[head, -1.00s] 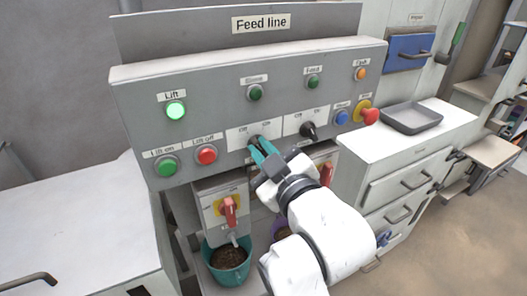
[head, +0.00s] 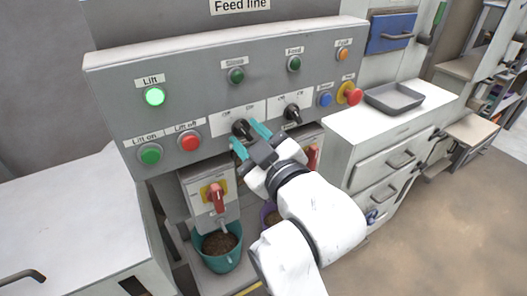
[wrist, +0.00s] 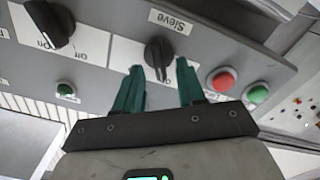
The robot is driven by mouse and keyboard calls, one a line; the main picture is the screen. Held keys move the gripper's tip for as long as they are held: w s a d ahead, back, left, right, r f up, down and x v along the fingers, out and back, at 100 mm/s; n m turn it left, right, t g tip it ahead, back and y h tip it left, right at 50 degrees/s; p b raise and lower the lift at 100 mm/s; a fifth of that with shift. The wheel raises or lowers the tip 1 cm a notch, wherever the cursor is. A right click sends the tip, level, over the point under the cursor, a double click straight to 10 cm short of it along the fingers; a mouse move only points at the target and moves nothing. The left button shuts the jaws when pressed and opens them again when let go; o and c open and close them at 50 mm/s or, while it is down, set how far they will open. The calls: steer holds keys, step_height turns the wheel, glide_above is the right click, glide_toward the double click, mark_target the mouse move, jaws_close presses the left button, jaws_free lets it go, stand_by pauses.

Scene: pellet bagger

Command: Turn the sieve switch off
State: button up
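The sieve switch is a black rotary knob (head: 241,128) on a white plate with Off and On marks, in the lower row of the grey panel. In the wrist view the knob (wrist: 158,53) sits under the Sieve label, its pale pointer line towards the bottom of the picture. I cannot tell for sure which mark it points at. My gripper (head: 250,140) is open just in front of the knob. In the wrist view its two teal fingers (wrist: 159,84) stand apart, their tips on either side of the knob's lower end, apparently not gripping it. The green Sieve lamp (head: 236,76) looks dark.
The feed switch (head: 292,114) is close to the right; the red Lift off button (head: 189,140) and green Lift on button (head: 150,154) are to the left. The Lift lamp (head: 154,97) glows green. A red emergency button (head: 354,97) is further right. Red-handled valves hang below.

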steer(key=b+v, duration=0.1)
steer(key=v, duration=0.9)
steer(key=shift+f, duration=0.1)
